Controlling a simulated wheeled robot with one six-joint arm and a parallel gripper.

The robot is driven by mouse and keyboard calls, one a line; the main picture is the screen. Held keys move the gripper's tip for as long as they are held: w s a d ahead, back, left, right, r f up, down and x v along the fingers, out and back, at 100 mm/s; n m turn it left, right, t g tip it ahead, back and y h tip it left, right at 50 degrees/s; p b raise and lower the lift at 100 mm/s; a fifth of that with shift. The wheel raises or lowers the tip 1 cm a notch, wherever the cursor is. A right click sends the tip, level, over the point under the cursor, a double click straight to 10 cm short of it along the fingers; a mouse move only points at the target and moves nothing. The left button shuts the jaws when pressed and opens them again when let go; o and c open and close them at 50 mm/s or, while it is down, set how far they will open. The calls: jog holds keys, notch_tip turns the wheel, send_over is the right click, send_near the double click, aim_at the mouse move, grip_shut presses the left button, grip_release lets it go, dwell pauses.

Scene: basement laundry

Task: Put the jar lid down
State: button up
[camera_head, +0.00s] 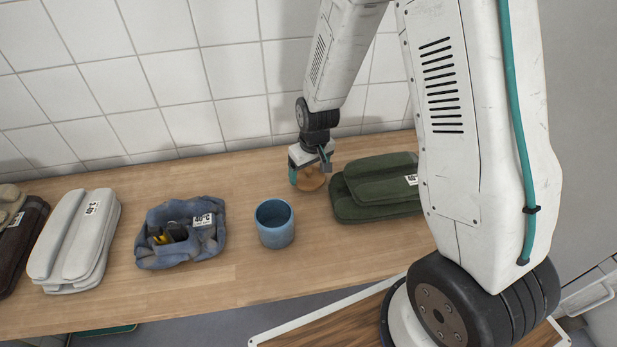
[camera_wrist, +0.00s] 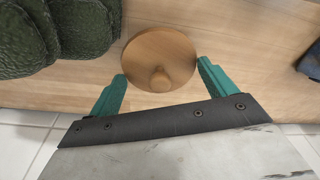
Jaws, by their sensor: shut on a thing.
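The jar lid (camera_head: 312,183) is a round, light wooden disc with a small knob. My gripper (camera_head: 309,174) is shut on it, near the back of the wooden worktop. In the wrist view, the lid (camera_wrist: 160,50) lies between the two teal fingertips of my gripper (camera_wrist: 161,67), with its knob facing the camera. I cannot tell whether the lid's underside touches the worktop. An open blue pot (camera_head: 275,235) stands upright on the worktop, in front and to the left of my gripper.
A folded dark green textile stack (camera_head: 375,190) lies close to the right of the lid; it also shows in the wrist view (camera_wrist: 60,35). A blue fabric basket (camera_head: 180,232) and pale folded textiles (camera_head: 75,240) lie left. The tiled wall (camera_head: 180,75) is close behind.

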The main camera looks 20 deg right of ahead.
aim_at(309, 174)
jog(key=shift+f, duration=1.5)
jog(key=shift+f, duration=0.1)
jog(key=o, duration=0.9)
jog(key=shift+c, duration=0.2)
jog(key=s+d+r+m, duration=0.1)
jog(key=s+r, duration=0.5)
jog(key=r, duration=0.7)
jog(key=s+d+r, duration=0.1)
jog(key=s+r, duration=0.5)
jog(key=r, duration=0.7)
jog(key=s+r, duration=0.3)
jog(key=s, duration=0.5)
jog(key=s+r+m, duration=0.1)
jog(key=s+r, duration=0.3)
jog(key=s, duration=0.4)
jog(key=shift+d+r+g, duration=0.25)
jog(key=shift+d+g, duration=0.05)
jog(key=shift+d, duration=0.15)
